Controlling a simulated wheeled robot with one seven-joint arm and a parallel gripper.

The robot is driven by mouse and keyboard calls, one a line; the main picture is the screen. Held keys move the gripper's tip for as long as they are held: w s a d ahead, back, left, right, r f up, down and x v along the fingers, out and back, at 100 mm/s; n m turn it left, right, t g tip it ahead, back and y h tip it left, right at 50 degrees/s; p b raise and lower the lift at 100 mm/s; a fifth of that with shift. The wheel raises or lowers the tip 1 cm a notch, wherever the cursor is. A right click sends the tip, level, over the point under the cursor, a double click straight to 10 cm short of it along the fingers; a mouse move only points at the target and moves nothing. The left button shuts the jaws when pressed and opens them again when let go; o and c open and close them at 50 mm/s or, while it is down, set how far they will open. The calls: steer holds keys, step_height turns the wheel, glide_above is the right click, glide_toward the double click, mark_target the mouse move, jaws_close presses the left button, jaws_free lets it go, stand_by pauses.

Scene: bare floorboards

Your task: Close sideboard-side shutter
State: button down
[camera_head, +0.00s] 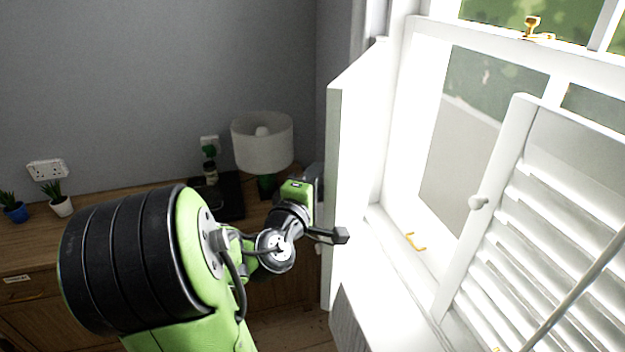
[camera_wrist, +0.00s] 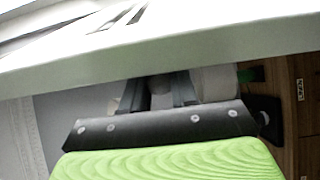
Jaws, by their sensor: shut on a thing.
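The sideboard-side shutter (camera_head: 345,170) is the white panel left of the window. It stands swung open into the room, seen nearly edge-on. My gripper (camera_head: 317,185) is at its left face, shut on the shutter. In the wrist view, the shutter (camera_wrist: 220,45) crosses the top as a pale band, and the dark fingers of my gripper (camera_wrist: 163,92) reach up to it. The exact part between the fingertips is hidden. The wooden sideboard (camera_head: 25,262) stands behind my arm against the grey wall.
The window sill (camera_head: 400,275) lies between the shutters, with a brass latch (camera_head: 414,242). A lamp (camera_head: 262,143) stands on the sideboard near my gripper. Two small plants (camera_head: 58,200) are at far left.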

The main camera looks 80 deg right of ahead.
steer(key=c, duration=0.9)
jaws_free()
steer(key=shift+c, duration=0.2)
steer(key=shift+w+a+f+b, duration=0.1)
steer(key=shift+w+a+b, duration=0.3)
steer(key=shift+b, duration=0.3)
steer(key=w+a+b, duration=0.2)
steer(key=a+b, duration=0.7)
steer(key=a, duration=0.5)
steer(key=shift+w+a, duration=0.2)
steer(key=shift+a, duration=0.1)
